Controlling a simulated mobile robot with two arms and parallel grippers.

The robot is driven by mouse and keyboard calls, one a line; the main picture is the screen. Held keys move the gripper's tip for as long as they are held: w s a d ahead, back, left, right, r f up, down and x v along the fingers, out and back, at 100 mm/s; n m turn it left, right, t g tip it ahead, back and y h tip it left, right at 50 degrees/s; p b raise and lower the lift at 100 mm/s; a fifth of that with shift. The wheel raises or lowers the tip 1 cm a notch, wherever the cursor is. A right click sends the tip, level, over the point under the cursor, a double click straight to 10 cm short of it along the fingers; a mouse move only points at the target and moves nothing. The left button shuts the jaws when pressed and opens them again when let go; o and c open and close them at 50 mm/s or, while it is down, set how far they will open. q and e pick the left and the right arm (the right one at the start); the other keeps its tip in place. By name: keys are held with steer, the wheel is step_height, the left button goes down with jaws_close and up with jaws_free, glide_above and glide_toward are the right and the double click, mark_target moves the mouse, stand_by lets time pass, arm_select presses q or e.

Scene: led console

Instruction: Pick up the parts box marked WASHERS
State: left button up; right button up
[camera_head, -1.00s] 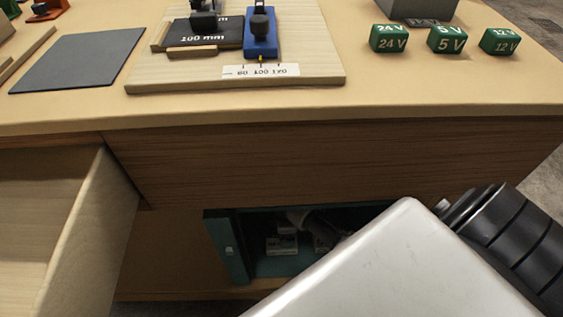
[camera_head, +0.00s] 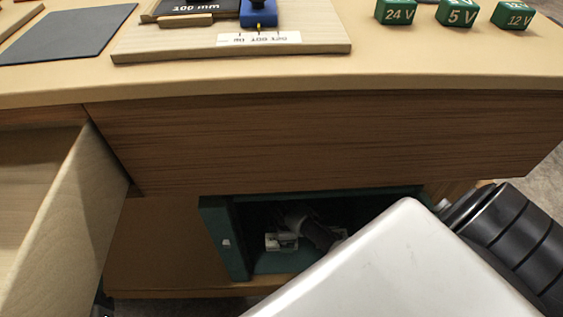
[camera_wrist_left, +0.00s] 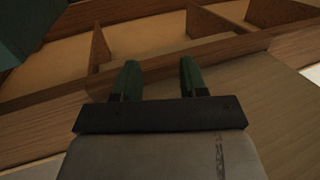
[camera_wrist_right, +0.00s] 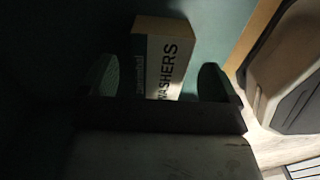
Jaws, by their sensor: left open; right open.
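The parts box marked WASHERS (camera_wrist_right: 161,62) is white and tan with dark lettering, and lies in a dark teal space in the right wrist view. My right gripper (camera_wrist_right: 158,76) is open, with a fingertip on either side of the box and gaps still visible. In the head view, my right gripper (camera_head: 298,220) reaches into the teal compartment (camera_head: 238,240) under the bench. A small white box (camera_head: 281,241) shows beside it, its lettering too small to read. My left gripper (camera_wrist_left: 158,78) is open and empty in the left wrist view, near wooden dividers.
An open wooden drawer (camera_head: 75,210) juts out at the left. The compartment's top edge lies close above my right arm. On the bench are green voltage blocks (camera_head: 456,13), a wooden board (camera_head: 130,45) and a dark mat (camera_head: 70,35).

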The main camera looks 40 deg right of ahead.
step_height(320, 180, down, 2)
steer(key=shift+f+b, duration=0.15)
steer(key=shift+b, duration=0.3)
steer(key=shift+f, duration=0.15)
arm_select(q)
steer(key=r+t, duration=0.2)
steer(key=r+t+h, duration=0.1)
steer(key=r, duration=0.1)
steer(key=shift+s+d+r+t, duration=0.1)
steer(key=shift+s+d+t, duration=0.1)
steer(key=shift+d+t, duration=0.2)
arm_select(e)
steer(key=shift+c, duration=0.3)
steer(key=c, duration=1)
arm_select(q)
steer(key=shift+w, duration=0.1)
arm_select(e)
steer(key=shift+r, duration=0.2)
